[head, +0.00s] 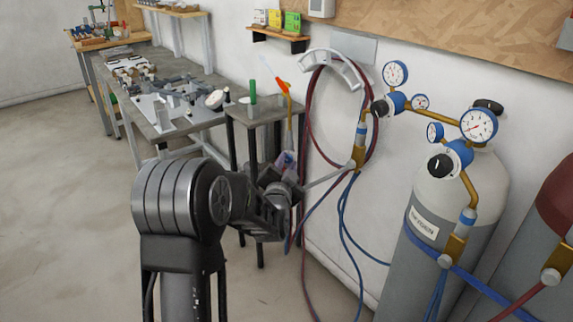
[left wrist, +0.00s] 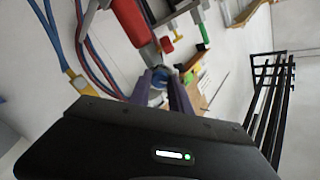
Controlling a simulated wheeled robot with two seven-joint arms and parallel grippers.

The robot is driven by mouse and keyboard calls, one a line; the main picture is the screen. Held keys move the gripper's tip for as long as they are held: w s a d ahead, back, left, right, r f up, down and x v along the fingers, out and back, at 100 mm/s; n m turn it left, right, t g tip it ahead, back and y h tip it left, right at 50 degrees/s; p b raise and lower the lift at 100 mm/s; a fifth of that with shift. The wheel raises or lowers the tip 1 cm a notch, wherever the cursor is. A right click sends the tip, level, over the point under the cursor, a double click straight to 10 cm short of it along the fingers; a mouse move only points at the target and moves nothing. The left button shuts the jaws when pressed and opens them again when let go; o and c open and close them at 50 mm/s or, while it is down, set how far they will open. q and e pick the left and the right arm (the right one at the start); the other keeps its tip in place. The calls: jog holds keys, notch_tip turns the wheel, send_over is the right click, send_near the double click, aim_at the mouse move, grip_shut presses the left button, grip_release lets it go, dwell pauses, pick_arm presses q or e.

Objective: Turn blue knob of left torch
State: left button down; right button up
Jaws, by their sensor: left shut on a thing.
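The left torch shows in the left wrist view with a red handle (left wrist: 130,20) and a red knob (left wrist: 167,45). Its orange-red part (head: 282,88) also shows in the head view, above the small dark table. My left gripper (head: 286,160) is at the torch's lower end, beside that table. In the left wrist view its fingers (left wrist: 166,84) are shut on the blue knob (left wrist: 157,86), which they partly cover. How far the knob is turned cannot be told. My right gripper is not in view.
A small table (head: 262,113) with a green cylinder (head: 253,92) stands behind the gripper. A grey gas cylinder (head: 450,210) with gauges stands right. Blue hoses (head: 345,225) and red hoses (head: 308,110) hang by the wall. A workbench (head: 195,122) is at left; the floor left is clear.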

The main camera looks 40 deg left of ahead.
pick_arm(q)
jog(key=shift+m, duration=0.4)
jog(key=m, duration=0.3)
jog(key=m+p, duration=0.2)
jog(key=m, duration=0.4)
dwell(0.5)
jog(key=c, duration=1.2)
grip_release()
jog(key=v, duration=0.7)
jog(key=shift+s+d, duration=0.2)
jog(key=shift+s, duration=0.15)
